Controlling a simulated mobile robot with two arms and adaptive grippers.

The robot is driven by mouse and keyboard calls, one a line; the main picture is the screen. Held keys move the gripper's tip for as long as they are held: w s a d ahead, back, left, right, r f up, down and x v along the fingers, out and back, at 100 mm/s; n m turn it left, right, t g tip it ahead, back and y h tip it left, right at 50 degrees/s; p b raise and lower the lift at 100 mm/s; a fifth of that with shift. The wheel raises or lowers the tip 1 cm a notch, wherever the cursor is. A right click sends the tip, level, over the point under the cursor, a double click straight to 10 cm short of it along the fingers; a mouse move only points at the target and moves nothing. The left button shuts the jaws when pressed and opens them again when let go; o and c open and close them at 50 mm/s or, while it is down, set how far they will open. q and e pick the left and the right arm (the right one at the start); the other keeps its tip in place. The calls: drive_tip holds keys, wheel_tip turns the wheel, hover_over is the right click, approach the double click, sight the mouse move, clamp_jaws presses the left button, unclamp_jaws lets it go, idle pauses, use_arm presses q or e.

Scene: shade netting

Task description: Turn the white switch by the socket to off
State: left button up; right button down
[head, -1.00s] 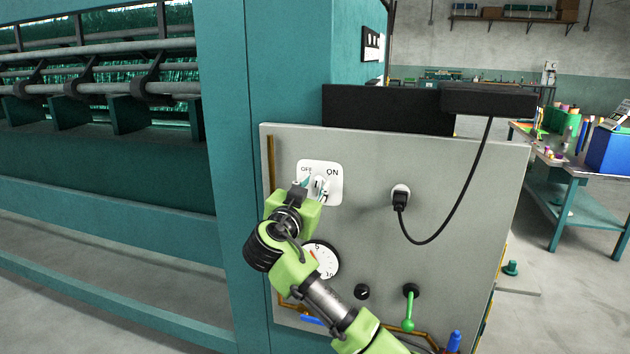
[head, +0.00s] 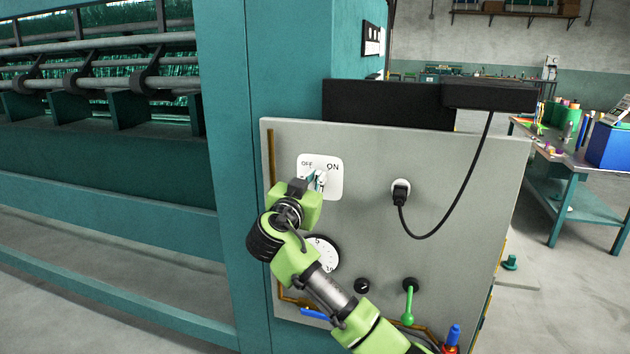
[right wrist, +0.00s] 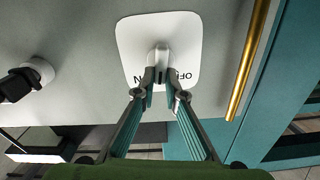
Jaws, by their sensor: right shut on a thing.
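The white switch plate (head: 334,190) is on the upper left of the grey panel, with OFF at its left and ON at its right. Its white knob (right wrist: 162,52) shows in the right wrist view, where the labels are inverted and partly hidden by the fingers. My right gripper (head: 317,183) is at the plate; in the right wrist view its fingertips (right wrist: 159,79) are closed on the knob. Which label the knob points at I cannot tell. The socket (head: 401,185) is to the right, with a black plug in it. My left gripper is out of view.
Below the switch, a round dial (head: 323,254) is partly behind my right arm. A black knob (head: 362,285) and a green lever (head: 409,303) are lower on the panel. A black cable (head: 468,180) hangs from the dark box above to the plug.

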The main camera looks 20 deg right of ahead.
drive_tip(key=shift+w+a+f+n+p, duration=0.1)
drive_tip(key=shift+w+a+n, duration=0.1)
drive_tip(key=shift+n, duration=1.6)
drive_tip(key=shift+w+a+f+n+p, duration=0.1)
drive_tip(key=shift+a+n+p, duration=0.1)
drive_tip(key=shift+n, duration=1.6)
drive_tip(key=shift+w+a+f+n+p, duration=0.1)
drive_tip(key=shift+a+n, duration=0.1)
drive_tip(key=shift+n, duration=1.6)
drive_tip(key=c, duration=2.1)
unclamp_jaws()
drive_tip(key=shift+a, duration=0.1)
drive_tip(key=v, duration=1.2)
